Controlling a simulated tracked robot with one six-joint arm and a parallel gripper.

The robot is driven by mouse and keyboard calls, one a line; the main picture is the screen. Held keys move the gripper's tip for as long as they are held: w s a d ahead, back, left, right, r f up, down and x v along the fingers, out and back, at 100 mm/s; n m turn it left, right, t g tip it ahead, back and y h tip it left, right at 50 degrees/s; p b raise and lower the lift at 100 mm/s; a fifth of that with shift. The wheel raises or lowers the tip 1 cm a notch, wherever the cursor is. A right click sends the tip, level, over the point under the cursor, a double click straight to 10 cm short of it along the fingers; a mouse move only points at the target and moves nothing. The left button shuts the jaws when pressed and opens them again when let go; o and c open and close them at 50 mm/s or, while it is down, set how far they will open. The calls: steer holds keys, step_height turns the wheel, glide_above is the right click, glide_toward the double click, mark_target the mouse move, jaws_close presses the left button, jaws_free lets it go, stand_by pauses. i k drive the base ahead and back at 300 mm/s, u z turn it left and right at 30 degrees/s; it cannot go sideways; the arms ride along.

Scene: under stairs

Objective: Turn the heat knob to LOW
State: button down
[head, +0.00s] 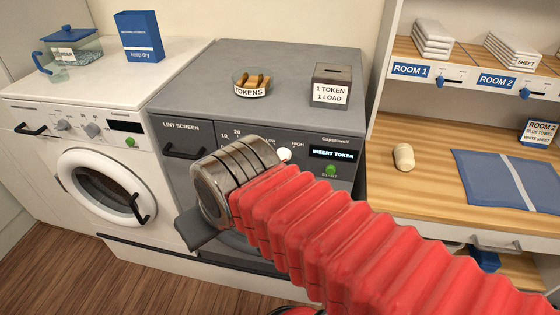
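The grey dryer (300,80) stands in the middle, with its control panel on the upper front. A white knob (284,154) shows on this panel just above my arm, with the word HIGH at its upper right. My red, ribbed arm crosses the panel's lower part. My gripper (196,230) is at the arm's far end, below and left of the knob and apart from it in the picture. Only a dark grey finger part shows, so its opening is hidden.
The dryer display (333,154) reads INSERT TOKEN, above a green button (331,170). A tokens dish (252,84) and a token box (331,85) stand on top. A white washer (90,150) is left; a wooden counter (400,205) with a blue mat (510,178) is right.

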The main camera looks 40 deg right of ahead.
mark_target(285, 153)
steer(key=z, duration=1.1)
